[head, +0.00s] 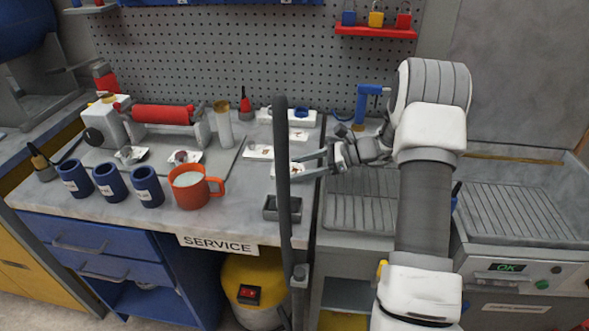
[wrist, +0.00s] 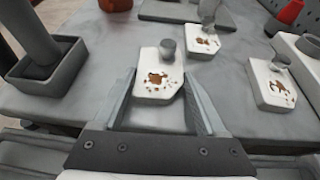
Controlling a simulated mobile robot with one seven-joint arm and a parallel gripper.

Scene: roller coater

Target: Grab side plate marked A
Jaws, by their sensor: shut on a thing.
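Several small white plates with brown, rusty-looking patches lie on the grey bench; no letter A is legible on any of them. My gripper (wrist: 159,76) is shut on the nearest white plate (wrist: 161,88), which sits between its fingertips with a grey knob at its far edge. In the head view, my gripper (head: 311,163) reaches left from the arm to this plate (head: 284,170), partly hidden by the dark pole. I cannot tell whether it touches the bench. A second white plate (wrist: 202,41) lies beyond it, and a third white piece (wrist: 270,86) lies to the right.
A dark upright pole (head: 282,150) stands in front of the plates, near a small grey tray (head: 270,212). An orange mug (head: 191,190) and blue cups (head: 146,186) stand at the front left. The red roller (head: 163,115) is behind. A ribbed grey basin (head: 360,195) lies right.

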